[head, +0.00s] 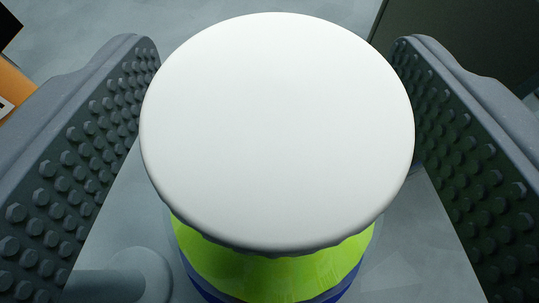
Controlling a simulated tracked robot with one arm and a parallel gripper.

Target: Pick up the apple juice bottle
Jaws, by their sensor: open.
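A bottle with a round white cap (277,130) fills the middle of the head view, seen from above. Below the cap a green and blue band of the bottle (275,272) shows; the rest of it is hidden under the cap. No wording is readable, so I cannot tell from the label that it is apple juice. My gripper (277,110) is open, with one studded grey jaw on each side of the cap. The cap sits between the jaws, very near both; I cannot tell whether either touches it.
Grey floor or surface (110,25) shows behind and below the bottle. A dark panel (470,30) stands at the upper right. An orange and black object (12,85) is cut off at the left edge.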

